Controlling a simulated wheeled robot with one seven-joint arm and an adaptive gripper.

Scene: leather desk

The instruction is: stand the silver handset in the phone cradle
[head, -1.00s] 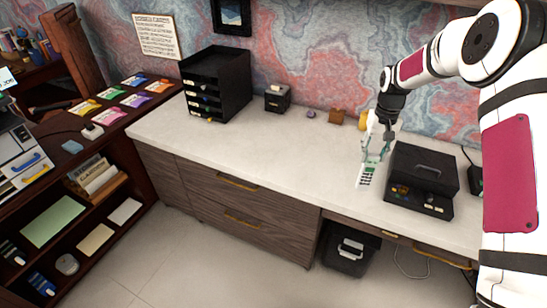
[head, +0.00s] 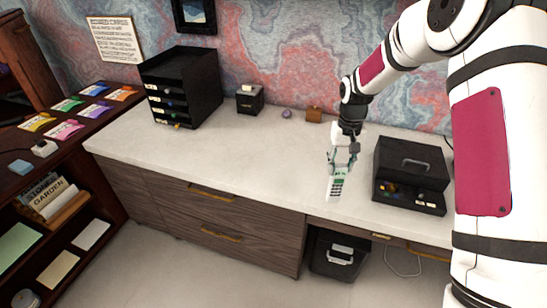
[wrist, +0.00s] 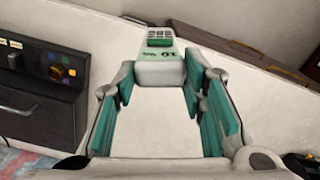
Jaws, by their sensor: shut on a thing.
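The silver handset (head: 336,187), pale with a green screen and a keypad, hangs from my gripper (head: 342,158) over the front part of the white counter, left of a black box. In the wrist view the handset (wrist: 160,68) lies between the teal finger pads of my gripper (wrist: 165,95), its keypad end pointing away from the wrist. The gripper is shut on it. I cannot make out the phone cradle in either current view; my arm covers the right end of the counter.
A black drawer stack (head: 181,85), a small black box (head: 250,98) and a brown block (head: 314,114) stand along the back. The counter's middle (head: 240,145) is clear.

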